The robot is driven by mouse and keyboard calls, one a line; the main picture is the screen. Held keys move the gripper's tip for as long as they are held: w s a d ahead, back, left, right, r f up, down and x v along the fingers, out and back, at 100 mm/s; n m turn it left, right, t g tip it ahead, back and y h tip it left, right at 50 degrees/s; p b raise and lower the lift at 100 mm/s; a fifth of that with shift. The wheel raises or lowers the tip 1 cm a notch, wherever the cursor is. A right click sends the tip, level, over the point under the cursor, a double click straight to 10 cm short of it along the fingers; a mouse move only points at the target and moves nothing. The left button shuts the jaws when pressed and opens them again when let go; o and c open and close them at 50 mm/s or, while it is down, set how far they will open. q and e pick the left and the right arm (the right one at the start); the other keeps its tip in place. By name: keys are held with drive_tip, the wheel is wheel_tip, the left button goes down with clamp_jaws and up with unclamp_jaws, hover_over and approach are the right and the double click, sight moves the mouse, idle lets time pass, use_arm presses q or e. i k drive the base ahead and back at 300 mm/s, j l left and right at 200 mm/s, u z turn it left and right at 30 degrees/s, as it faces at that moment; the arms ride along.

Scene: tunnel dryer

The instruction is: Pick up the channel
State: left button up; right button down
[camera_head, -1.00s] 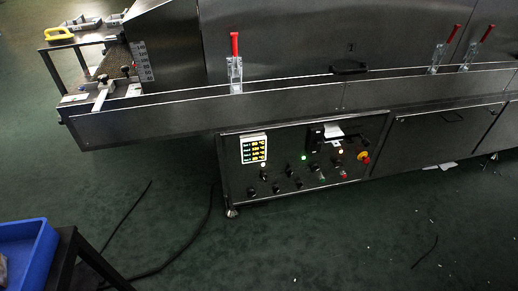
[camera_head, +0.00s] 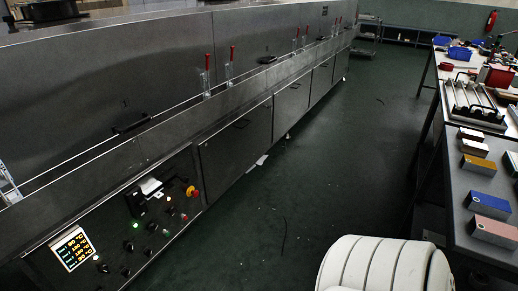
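I cannot pick out a channel with certainty in the head view. A metal frame with long parallel bars (camera_head: 472,106) lies on the workbench at the right; I cannot tell whether the channel is part of it. Neither of my grippers is in view.
The long steel dryer (camera_head: 105,160) runs along the left, with a lit control panel (camera_head: 128,240) and red-handled clamps (camera_head: 206,76). The workbench (camera_head: 458,225) at right bears several coloured blocks (camera_head: 490,201) and a blue bin (camera_head: 459,54). Green floor (camera_head: 340,150) between them is mostly clear.

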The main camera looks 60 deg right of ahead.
sight(489, 231)
drive_tip(key=z, duration=0.5)
drive_tip(key=l+z, duration=0.1)
drive_tip(key=z, duration=0.85)
drive_tip(key=l+z, duration=0.1)
drive_tip(key=z, duration=0.85)
drive_tip(key=l+z, duration=0.1)
drive_tip(key=z, duration=0.85)
drive_tip(key=i+l, duration=0.15)
drive_tip(key=i, duration=0.1)
